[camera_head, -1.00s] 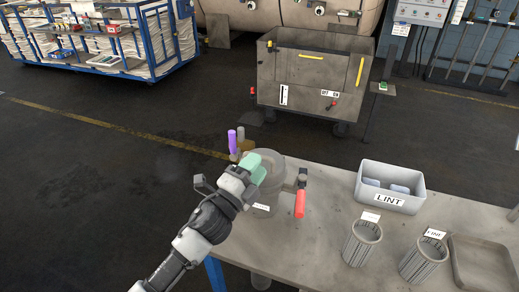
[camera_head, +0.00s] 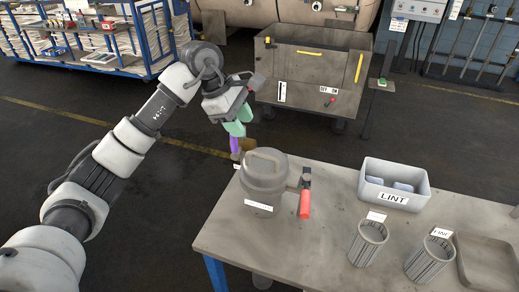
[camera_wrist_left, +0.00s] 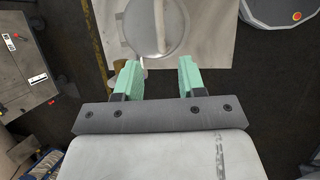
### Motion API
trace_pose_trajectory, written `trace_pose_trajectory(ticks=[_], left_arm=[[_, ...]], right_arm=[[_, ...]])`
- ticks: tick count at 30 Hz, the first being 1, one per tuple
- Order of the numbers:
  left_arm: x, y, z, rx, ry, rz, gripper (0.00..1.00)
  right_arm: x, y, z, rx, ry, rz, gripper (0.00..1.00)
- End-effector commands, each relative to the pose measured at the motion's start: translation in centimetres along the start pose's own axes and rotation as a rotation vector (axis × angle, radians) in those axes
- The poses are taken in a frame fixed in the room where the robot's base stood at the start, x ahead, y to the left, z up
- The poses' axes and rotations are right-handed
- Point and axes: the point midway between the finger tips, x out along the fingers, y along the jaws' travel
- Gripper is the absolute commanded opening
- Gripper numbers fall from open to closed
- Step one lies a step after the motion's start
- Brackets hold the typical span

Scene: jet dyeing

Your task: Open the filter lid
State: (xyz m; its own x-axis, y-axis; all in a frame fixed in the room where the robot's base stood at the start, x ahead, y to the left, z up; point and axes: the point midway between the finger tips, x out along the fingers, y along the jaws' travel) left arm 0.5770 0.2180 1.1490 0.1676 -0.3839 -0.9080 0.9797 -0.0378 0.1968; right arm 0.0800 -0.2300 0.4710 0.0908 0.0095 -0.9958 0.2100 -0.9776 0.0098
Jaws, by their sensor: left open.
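The grey round filter housing (camera_head: 258,197) stands near the left corner of the bench. Its round lid (camera_head: 265,168) sits on top and looks closed. A clamp with a red handle (camera_head: 305,204) is at its right side, handle pointing down. My left gripper (camera_head: 238,124), with green fingers, is raised behind and to the left of the lid, apart from it and empty. In the left wrist view the open fingers (camera_wrist_left: 159,78) point toward the lid (camera_wrist_left: 185,32), which has a pale bar across it. My right gripper is not in view.
A grey bin marked LINT (camera_head: 394,188), two mesh baskets (camera_head: 367,244) (camera_head: 430,260) and a shallow tray (camera_head: 487,262) share the bench (camera_head: 313,248). A grey cart (camera_head: 310,80) stands beyond.

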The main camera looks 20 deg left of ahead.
Motion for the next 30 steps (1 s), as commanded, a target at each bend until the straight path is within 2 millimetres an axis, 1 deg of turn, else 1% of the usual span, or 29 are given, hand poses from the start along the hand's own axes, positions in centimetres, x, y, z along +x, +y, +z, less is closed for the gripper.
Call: trace_pose_trajectory(ticks=[9,12,15,18,21,28,29,30], left_arm=[[5.8,-0.1,0.3,-0.003,-0.007,-0.006,0.40],[7.5,-0.1,0.3,-0.002,-0.007,-0.005,0.40],[8.8,-0.1,0.3,-0.003,-0.007,-0.004,0.40],[9.6,-0.1,0.2,-0.001,-0.007,-0.002,0.40],[10.0,-0.1,0.2,-0.001,-0.007,-0.001,0.40],[10.1,-0.1,0.2,-0.001,-0.006,-0.001,0.40],[10.1,-0.1,0.2,-0.001,-0.006,-0.001,0.39],[10.1,-0.1,0.2,-0.001,-0.006,-0.001,0.32]], right_arm=[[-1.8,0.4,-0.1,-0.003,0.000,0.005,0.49],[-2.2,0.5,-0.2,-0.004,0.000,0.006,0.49],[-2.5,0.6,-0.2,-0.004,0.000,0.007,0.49],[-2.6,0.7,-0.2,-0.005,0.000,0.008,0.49],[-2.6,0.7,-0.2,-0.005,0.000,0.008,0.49],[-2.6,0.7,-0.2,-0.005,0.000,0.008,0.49],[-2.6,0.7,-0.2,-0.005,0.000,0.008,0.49],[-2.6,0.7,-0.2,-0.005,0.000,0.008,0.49]])
